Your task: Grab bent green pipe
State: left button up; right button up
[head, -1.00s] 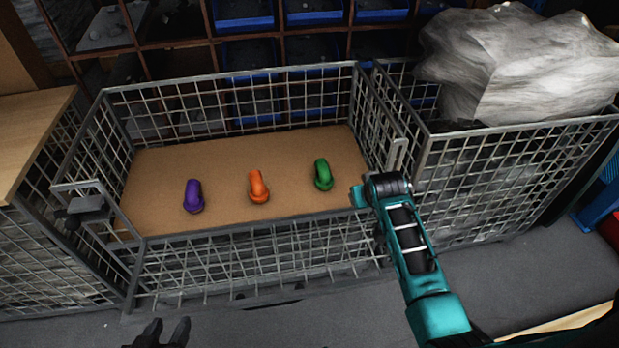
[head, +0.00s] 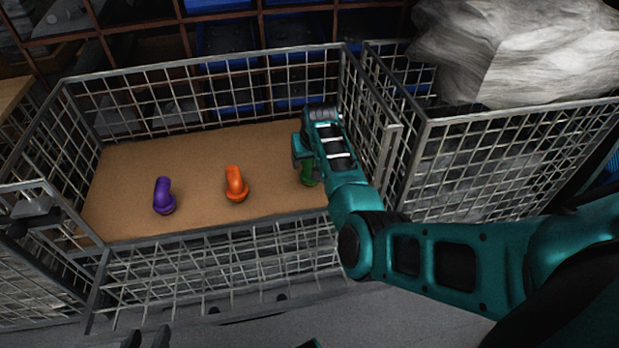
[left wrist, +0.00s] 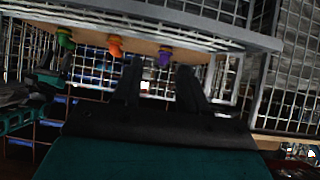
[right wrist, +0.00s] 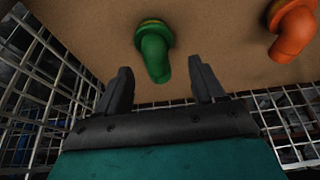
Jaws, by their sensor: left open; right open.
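The bent green pipe (head: 309,176) lies on the brown board in the wire basket, partly hidden behind my right arm in the head view. In the right wrist view the green pipe (right wrist: 154,52) shows just ahead of and between the fingers. My right gripper (right wrist: 160,84) is open and empty, over the board. My left gripper (head: 147,340) is open and empty at the bottom edge of the head view, outside the basket. The green pipe also shows at the left of the left wrist view (left wrist: 65,40).
An orange bent pipe (head: 236,184) and a purple bent pipe (head: 164,196) lie on the board (head: 120,190), left of the green one. Wire mesh walls (head: 215,265) surround the board. A second wire basket (head: 470,170) with a wrapped grey bundle (head: 520,50) stands at the right.

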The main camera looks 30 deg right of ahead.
aim_at(311, 165)
jog(key=b+x, duration=0.2)
jog(key=x, duration=0.1)
jog(key=b+x, duration=0.1)
jog(key=x, duration=0.1)
jog(key=shift+w+d+f+b, duration=0.1)
jog(key=shift+d+f+b, duration=0.1)
jog(key=shift+d+b, duration=0.25)
jog(key=shift+w+f, duration=0.15)
jog(key=shift+f, duration=0.1)
pick_arm(q)
jog(key=shift+w+d+f, duration=0.3)
jog(key=shift+d+f, duration=0.55)
pick_arm(e)
jog(key=shift+c, duration=0.3)
pick_arm(q)
jog(key=shift+a, duration=0.25)
pick_arm(e)
jog(key=c, duration=1.1)
jog(key=shift+o, duration=0.2)
jog(key=shift+r, duration=0.15)
